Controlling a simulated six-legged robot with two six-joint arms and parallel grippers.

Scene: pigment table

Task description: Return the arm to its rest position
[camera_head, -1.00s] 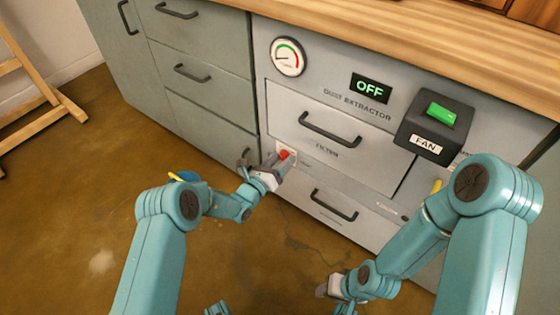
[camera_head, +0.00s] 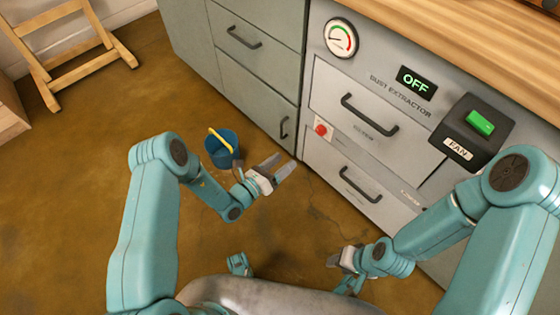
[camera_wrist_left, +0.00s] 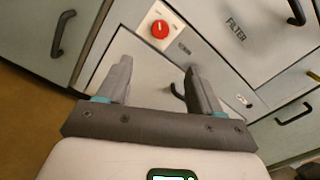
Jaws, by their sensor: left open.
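My left gripper (camera_head: 281,166) is open and empty, in the air over the floor in front of the grey cabinet. In the left wrist view its two fingers (camera_wrist_left: 158,68) stand apart with nothing between them. The red knob (camera_head: 321,130) on its white plate is on the cabinet front, apart from the fingers; it also shows in the left wrist view (camera_wrist_left: 160,29) beyond the fingertips. My right gripper (camera_head: 345,258) is low in front of the cabinet; whether its jaws are open cannot be made out.
The dust extractor front has a filter drawer (camera_head: 350,101), a display reading OFF (camera_head: 416,83), a gauge (camera_head: 341,38) and a fan box (camera_head: 466,136) with a green switch. A wooden stand (camera_head: 78,64) is at far left.

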